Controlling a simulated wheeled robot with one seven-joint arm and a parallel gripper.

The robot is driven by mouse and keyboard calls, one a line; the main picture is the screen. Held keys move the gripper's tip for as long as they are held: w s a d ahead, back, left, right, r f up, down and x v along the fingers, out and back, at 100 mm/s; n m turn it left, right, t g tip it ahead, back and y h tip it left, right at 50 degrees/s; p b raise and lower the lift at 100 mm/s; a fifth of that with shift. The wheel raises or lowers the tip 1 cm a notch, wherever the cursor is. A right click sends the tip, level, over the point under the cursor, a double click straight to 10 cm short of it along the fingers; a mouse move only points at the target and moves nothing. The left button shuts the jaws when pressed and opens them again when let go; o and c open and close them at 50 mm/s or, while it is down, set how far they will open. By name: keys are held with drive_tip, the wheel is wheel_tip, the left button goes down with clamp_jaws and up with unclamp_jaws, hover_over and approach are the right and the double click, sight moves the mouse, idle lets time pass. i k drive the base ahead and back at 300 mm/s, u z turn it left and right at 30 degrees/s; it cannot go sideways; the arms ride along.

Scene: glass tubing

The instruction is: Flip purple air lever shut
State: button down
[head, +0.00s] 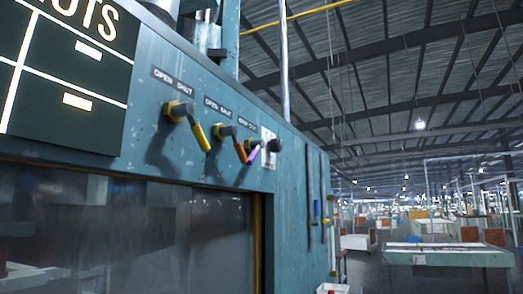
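The purple lever (253,155) shows small on the blue-green machine panel, the rightmost of three coloured levers. It hangs downward from its valve, close beside the orange lever's tip. I cannot tell its exact angle. The label plate (248,126) above it is too small to read well; the similar plates on its left read OPEN on the left and SHUT on the right. My gripper is not in view.
The orange lever (239,152) and yellow lever (200,134) stick out to the left, both slanting down and right. A dark knob (273,146) is just right of the purple lever. A dark window (130,235) lies below. Open factory floor with tables (448,257) stretches to the right.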

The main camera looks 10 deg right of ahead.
sight(256, 145)
drive_tip(key=z, duration=0.85)
drive_tip(key=i, duration=0.6)
drive_tip(key=u, duration=1)
